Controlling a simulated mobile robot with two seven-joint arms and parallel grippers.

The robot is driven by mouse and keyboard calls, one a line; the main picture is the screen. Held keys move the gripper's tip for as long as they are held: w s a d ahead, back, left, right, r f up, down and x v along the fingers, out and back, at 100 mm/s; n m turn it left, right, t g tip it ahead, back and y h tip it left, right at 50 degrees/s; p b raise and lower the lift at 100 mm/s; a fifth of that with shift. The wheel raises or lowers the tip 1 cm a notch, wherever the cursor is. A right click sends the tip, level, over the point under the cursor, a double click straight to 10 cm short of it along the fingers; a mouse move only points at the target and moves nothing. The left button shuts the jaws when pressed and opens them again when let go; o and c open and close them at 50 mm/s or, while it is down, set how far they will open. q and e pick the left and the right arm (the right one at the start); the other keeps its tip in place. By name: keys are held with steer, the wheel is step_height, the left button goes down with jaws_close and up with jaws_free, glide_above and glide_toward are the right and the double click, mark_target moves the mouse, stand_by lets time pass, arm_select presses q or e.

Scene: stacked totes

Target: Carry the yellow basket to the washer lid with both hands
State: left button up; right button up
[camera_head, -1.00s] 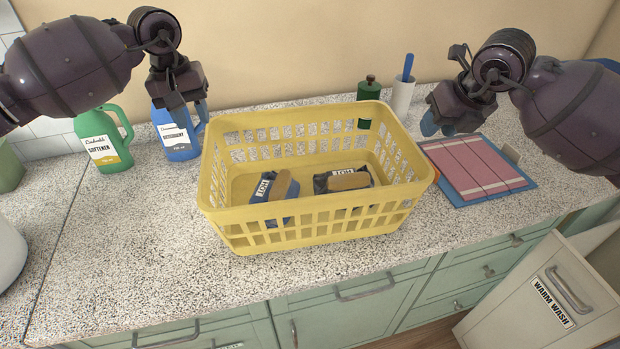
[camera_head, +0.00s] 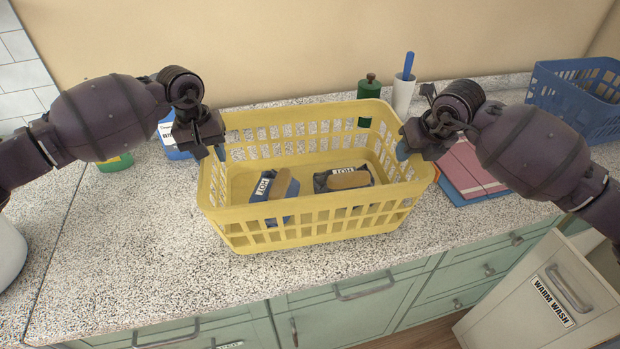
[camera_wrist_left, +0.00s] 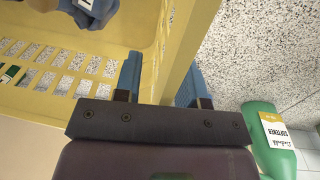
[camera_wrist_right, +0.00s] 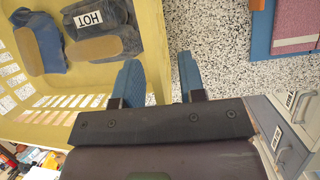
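The yellow basket (camera_head: 315,235) stands upright on the speckled counter. It holds two dark blue bundles, each with a tan piece; one (camera_head: 270,186) has a HOT label. My left gripper (camera_head: 212,154) is at the basket's left rim. Its fingers (camera_wrist_left: 160,84) are open, with the basket wall (camera_wrist_left: 172,35) between them in the left wrist view. My right gripper (camera_head: 406,150) is at the right rim. Its fingers (camera_wrist_right: 159,78) are open on either side of the rim (camera_wrist_right: 157,40) in the right wrist view. I cannot tell whether they touch it. No washer lid is recognisable.
A blue basket (camera_head: 583,98) stands at the far right. A pink folded cloth (camera_head: 468,170) lies right of the yellow basket. A green canister (camera_head: 369,88) and white cup (camera_head: 403,95) stand behind. Bottles stand at left, partly hidden. A WARM WASH bin (camera_head: 540,300) stands below.

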arm_select(q)
jaws_close()
arm_select(e)
jaws_close()
arm_select(q)
steer(key=shift+w+r, duration=0.1)
steer(key=shift+r, duration=0.15)
arm_select(e)
steer(key=shift+w+r, duration=0.1)
steer(key=shift+r, duration=0.15)
